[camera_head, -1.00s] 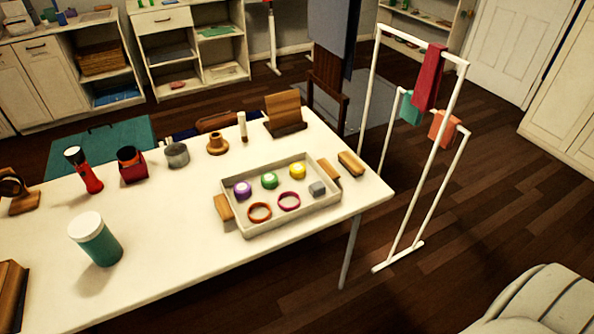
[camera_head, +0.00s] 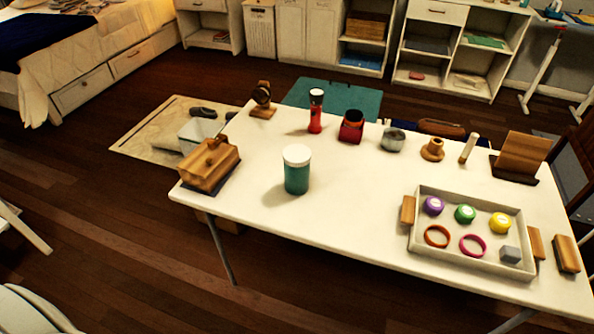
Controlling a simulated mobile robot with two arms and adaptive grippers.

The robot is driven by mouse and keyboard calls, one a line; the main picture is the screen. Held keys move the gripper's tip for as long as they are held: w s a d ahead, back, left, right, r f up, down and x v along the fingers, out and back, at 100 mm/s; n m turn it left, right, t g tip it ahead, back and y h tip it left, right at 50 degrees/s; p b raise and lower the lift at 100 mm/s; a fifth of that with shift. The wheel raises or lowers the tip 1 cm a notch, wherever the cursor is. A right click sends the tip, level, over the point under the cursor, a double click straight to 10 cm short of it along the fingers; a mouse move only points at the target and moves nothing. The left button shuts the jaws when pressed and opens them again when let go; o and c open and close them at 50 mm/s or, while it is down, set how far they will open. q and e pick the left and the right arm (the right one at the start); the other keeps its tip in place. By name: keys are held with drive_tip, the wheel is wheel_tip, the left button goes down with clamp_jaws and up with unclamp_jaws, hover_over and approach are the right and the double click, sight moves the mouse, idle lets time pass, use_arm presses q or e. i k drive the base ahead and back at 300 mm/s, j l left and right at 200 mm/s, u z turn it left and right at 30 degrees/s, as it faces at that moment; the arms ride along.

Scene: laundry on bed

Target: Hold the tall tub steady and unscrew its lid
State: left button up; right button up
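The tall tub (camera_head: 297,179) is a teal cylinder with a white lid (camera_head: 297,154). The lid sits on top of the tub. Neither of my grippers shows in the head view, so nothing is seen touching the tub.
A wooden box (camera_head: 208,166) stands at the table's left end. Behind the tub are a red flashlight (camera_head: 316,115), a red box (camera_head: 352,127) and a grey tin (camera_head: 394,140). A white tray (camera_head: 412,245) with several small things lies to the right. The table around the tub is clear.

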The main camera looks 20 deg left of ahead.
sight(296, 179)
drive_tip(key=i+j+z, duration=0.1)
drive_tip(key=j+z, duration=0.2)
drive_tip(key=j, duration=0.4)
drive_tip(key=j+z, duration=0.3)
drive_tip(key=j, duration=0.45)
drive_tip(key=i, duration=0.05)
